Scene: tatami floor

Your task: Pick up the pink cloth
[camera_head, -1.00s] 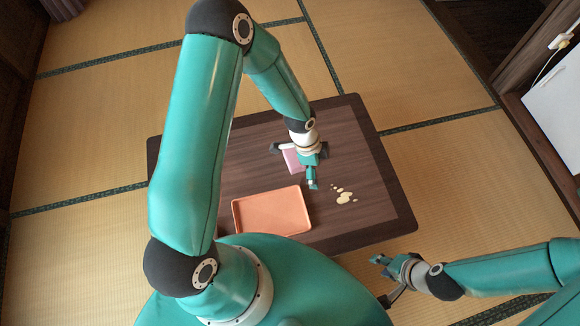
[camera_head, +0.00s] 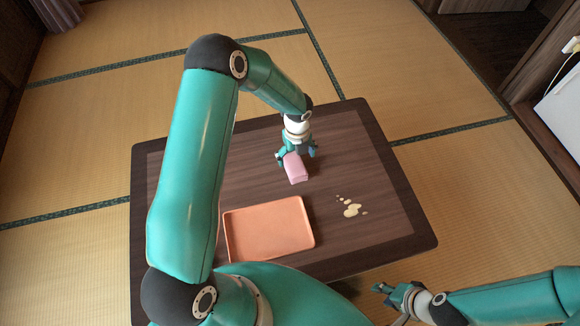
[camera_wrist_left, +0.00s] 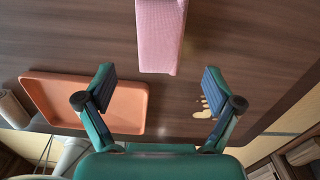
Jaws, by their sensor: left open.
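The pink cloth (camera_head: 295,169) is a folded block lying on the dark wooden table. In the left wrist view the cloth (camera_wrist_left: 160,38) shows at the top middle, ahead of the fingertips and between their lines. My left gripper (camera_head: 297,157) is open at the far side of the cloth in the head view. In the wrist view the left gripper (camera_wrist_left: 158,82) has its fingers wide apart with nothing between them. My right gripper (camera_head: 389,292) is off the table's near right side, its fingers too small to judge.
An orange tray (camera_head: 226,236) lies on the table (camera_head: 385,235), nearer than the cloth. Pale spilled spots (camera_head: 351,209) lie to the tray's right. The table's right part is otherwise clear. Tatami floor (camera_head: 455,165) surrounds the table, and a white panel (camera_head: 562,115) stands at the far right.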

